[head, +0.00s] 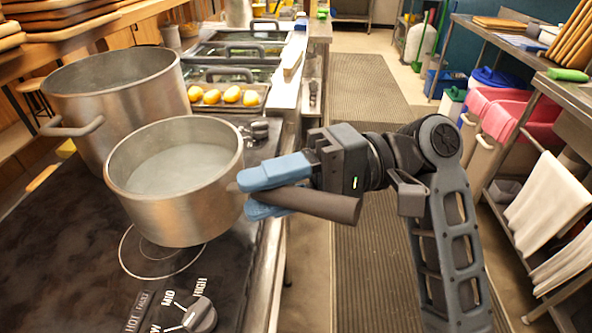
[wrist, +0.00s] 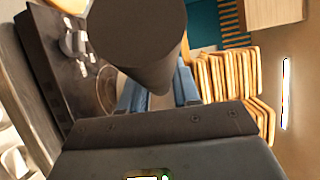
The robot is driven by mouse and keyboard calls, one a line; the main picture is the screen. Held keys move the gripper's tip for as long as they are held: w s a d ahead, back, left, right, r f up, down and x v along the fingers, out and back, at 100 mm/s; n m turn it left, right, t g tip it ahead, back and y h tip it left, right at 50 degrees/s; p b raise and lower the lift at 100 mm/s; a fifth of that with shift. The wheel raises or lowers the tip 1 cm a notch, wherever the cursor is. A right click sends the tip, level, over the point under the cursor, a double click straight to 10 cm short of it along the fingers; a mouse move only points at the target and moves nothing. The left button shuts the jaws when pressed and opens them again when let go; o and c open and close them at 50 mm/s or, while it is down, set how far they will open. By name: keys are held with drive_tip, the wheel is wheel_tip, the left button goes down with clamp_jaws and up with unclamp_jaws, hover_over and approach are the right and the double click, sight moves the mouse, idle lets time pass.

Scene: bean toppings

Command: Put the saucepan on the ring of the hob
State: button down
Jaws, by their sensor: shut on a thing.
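The saucepan (head: 180,215) is a steel pan with a dark handle, seen in the head view over the front part of the hob. It looks upright and its inside is pale. My gripper (head: 268,188) has blue fingers and is shut on the saucepan's handle, at the pan's right side. The ring (head: 150,262) is a thin pale circle on the black hob (head: 60,240); the pan covers its far part. The pan seems to hang above the ring. In the wrist view the dark handle (wrist: 140,40) fills the top middle, and part of the ring (wrist: 108,88) shows beside it.
A large steel pot (head: 120,95) stands close behind the saucepan. A control knob (head: 200,315) is at the hob's front, and another knob (head: 260,130) lies further back. A tray with yellow food (head: 232,95) sits beyond. The aisle floor is clear at right.

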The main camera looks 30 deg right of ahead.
sight(199, 244)
drive_tip(key=w+a+f, duration=0.1)
drive_tip(key=a, duration=0.1)
drive_tip(key=w+a+f, duration=0.1)
drive_tip(key=a, duration=0.1)
drive_tip(key=w+a+f, duration=0.1)
drive_tip(key=a+f, duration=0.1)
drive_tip(key=shift+w+a, duration=0.15)
drive_tip(key=shift+w, duration=0.05)
drive_tip(key=shift+f, duration=2.1)
drive_tip(key=c, duration=0.8)
unclamp_jaws()
drive_tip(key=shift+f, duration=0.15)
drive_tip(key=v, duration=1.2)
drive_tip(key=shift+b, duration=0.45)
